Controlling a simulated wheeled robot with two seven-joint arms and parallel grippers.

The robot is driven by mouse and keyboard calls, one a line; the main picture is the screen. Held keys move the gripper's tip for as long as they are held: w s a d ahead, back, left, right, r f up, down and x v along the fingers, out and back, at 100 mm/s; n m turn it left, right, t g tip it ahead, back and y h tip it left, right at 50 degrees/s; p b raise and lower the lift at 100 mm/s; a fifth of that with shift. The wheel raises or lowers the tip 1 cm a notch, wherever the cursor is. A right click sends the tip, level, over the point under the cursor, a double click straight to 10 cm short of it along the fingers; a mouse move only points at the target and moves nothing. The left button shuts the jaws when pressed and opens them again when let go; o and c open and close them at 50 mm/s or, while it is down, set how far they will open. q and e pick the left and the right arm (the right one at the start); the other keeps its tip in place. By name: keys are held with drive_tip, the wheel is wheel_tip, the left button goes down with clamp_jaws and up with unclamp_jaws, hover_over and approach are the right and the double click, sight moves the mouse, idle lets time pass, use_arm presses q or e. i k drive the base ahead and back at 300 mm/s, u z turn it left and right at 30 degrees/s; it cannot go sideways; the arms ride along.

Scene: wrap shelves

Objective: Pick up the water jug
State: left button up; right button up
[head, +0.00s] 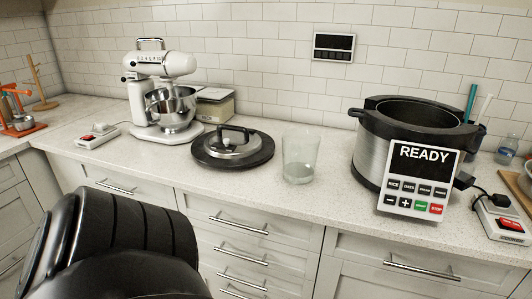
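A clear glass jug (300,157) stands upright on the light speckled counter, left of the large cooker. It seems to hold a little clear liquid at the bottom, but this is hard to tell. Nothing touches it. A black part of my arm fills the lower left of the head view, in front of the drawers. Neither of my grippers is in view.
The cooker (372,151) stands open, with a READY panel (419,178) in front. Its apparent lid (232,150) lies left of the jug. A white stand mixer (160,90) is further left. A power strip (502,218) is at right. Counter in front of the jug is clear.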

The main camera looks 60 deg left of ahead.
sight(300, 146)
drive_tip(key=u, duration=1.2)
drive_tip(key=i, duration=0.2)
drive_tip(key=u, duration=0.2)
